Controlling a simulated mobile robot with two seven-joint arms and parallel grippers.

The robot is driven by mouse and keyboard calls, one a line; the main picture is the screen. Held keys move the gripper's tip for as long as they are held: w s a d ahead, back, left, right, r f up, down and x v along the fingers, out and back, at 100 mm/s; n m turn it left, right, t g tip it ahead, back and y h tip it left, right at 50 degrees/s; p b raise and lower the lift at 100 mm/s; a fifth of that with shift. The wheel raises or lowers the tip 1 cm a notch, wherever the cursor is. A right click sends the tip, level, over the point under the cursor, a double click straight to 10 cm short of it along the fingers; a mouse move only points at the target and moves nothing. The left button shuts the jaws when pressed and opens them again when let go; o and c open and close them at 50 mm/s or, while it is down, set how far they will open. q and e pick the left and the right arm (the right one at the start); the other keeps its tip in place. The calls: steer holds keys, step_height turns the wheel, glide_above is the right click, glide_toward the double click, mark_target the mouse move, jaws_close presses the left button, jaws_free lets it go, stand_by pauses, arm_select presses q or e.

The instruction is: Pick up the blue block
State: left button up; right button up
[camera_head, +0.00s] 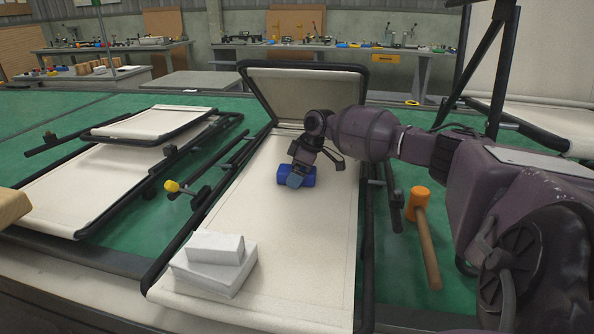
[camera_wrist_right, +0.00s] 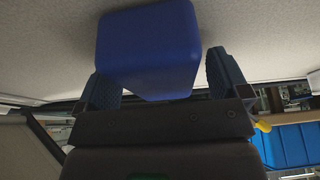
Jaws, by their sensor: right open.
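The blue block (camera_head: 309,176) lies on the cream fabric of the lounger (camera_head: 320,235) in the head view, partly hidden by my right gripper (camera_head: 297,181). In the right wrist view the blue block (camera_wrist_right: 148,48) fills the space just ahead of and between the two fingers of my right gripper (camera_wrist_right: 163,85). The fingers are apart, with a visible gap on the right side; whether the left finger touches the block I cannot tell. My left gripper is not in view.
Two stacked white blocks (camera_head: 215,262) sit at the lounger's near left. An orange mallet (camera_head: 424,235) lies right of it on the green surface. A yellow-headed tool (camera_head: 172,186) is to the left. The lounger's raised back panel (camera_head: 305,92) stands behind my gripper.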

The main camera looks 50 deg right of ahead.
steer(key=shift+c, duration=0.2)
steer(key=c, duration=1)
steer(key=shift+o, duration=0.2)
